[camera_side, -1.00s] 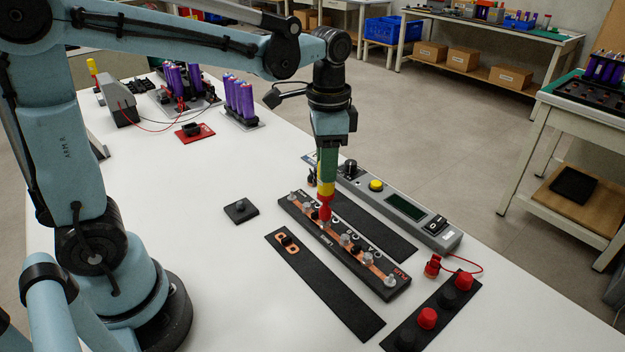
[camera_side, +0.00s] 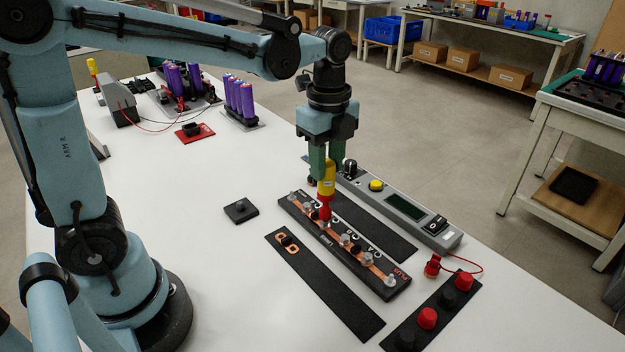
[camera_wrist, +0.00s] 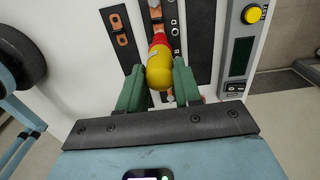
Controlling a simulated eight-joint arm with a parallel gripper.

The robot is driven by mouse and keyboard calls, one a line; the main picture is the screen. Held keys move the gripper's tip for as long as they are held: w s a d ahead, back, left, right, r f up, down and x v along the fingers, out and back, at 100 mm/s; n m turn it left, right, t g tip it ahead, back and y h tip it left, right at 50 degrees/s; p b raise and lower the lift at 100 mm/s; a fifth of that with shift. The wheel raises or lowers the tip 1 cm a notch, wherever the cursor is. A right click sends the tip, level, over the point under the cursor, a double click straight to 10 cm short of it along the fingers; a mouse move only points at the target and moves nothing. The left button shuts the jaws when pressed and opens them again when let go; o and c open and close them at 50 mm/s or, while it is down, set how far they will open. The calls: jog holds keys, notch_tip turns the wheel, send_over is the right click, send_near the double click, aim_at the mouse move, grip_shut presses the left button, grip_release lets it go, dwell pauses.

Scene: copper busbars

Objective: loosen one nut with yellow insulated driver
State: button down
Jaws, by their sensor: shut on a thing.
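The yellow driver (camera_side: 326,188) has a yellow handle and a red lower part, and it stands upright. My gripper (camera_side: 325,168) is shut on its handle from above. In the wrist view the driver (camera_wrist: 160,70) sits between the green fingers of my gripper (camera_wrist: 157,82). The driver's red end is down at the black block (camera_side: 338,244), which carries a copper strip and several nuts and posts in a row. The driver's end hides the spot below it, so I cannot tell how it sits on a nut.
A black strip with a copper link (camera_side: 287,243) lies left of the block. A grey meter box (camera_side: 405,209) with a yellow button lies to the right. A black strip with red and black caps (camera_side: 428,317) is at the front. A small black pad (camera_side: 240,211) stands on open white table.

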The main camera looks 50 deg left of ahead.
jog(key=m, duration=1)
jog(key=shift+f, duration=0.95)
dwell(0.5)
jog(key=n, duration=0.6)
jog(key=shift+n, duration=0.3)
